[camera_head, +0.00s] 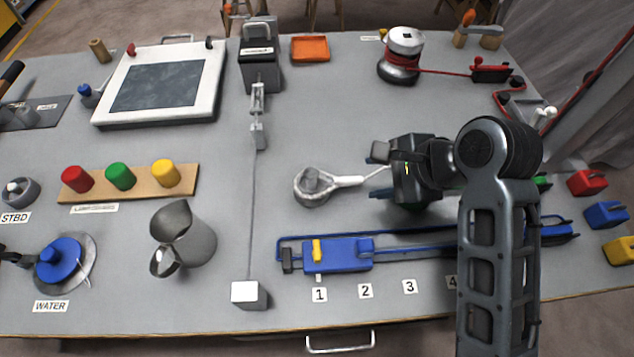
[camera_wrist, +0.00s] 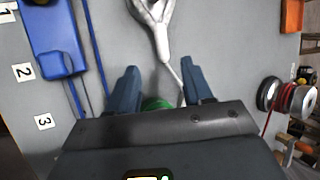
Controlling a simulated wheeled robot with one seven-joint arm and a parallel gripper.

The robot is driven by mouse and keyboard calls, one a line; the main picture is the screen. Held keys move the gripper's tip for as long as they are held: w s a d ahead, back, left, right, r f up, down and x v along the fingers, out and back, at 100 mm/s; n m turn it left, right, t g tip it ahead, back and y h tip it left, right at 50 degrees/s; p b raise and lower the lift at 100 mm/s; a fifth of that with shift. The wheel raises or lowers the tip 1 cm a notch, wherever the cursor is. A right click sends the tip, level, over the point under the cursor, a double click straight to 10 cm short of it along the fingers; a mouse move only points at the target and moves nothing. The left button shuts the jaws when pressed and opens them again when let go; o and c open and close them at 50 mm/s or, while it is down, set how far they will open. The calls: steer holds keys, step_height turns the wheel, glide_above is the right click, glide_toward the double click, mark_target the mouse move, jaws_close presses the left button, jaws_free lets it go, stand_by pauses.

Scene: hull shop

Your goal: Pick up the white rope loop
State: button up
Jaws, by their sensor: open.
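The white rope loop (camera_head: 345,181) lies around a grey post (camera_head: 311,180) on the grey bench. Its thick white neck points right and thins into a cord that runs toward my gripper. In the wrist view the loop's neck (camera_wrist: 162,42) comes down from the top edge, and the thin cord passes near the right finger. The far part of the loop is cut off there. My gripper (camera_head: 379,172) is open, just right of the loop, fingers pointing left. In the wrist view its fingers (camera_wrist: 159,68) are apart, and no rope is visibly clamped between them.
A blue slide rail (camera_head: 340,255) with a yellow tab lies in front. A grey jug (camera_head: 185,235) and thin upright post stand left. A winch (camera_head: 402,55) with red line stands behind. Red, blue and yellow blocks sit right. The bench behind the loop is clear.

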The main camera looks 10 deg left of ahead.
mark_target(352, 180)
steer(key=shift+p+x, duration=0.3)
steer(key=shift+x, duration=3.55)
steer(key=shift+r, duration=0.1)
jaws_close()
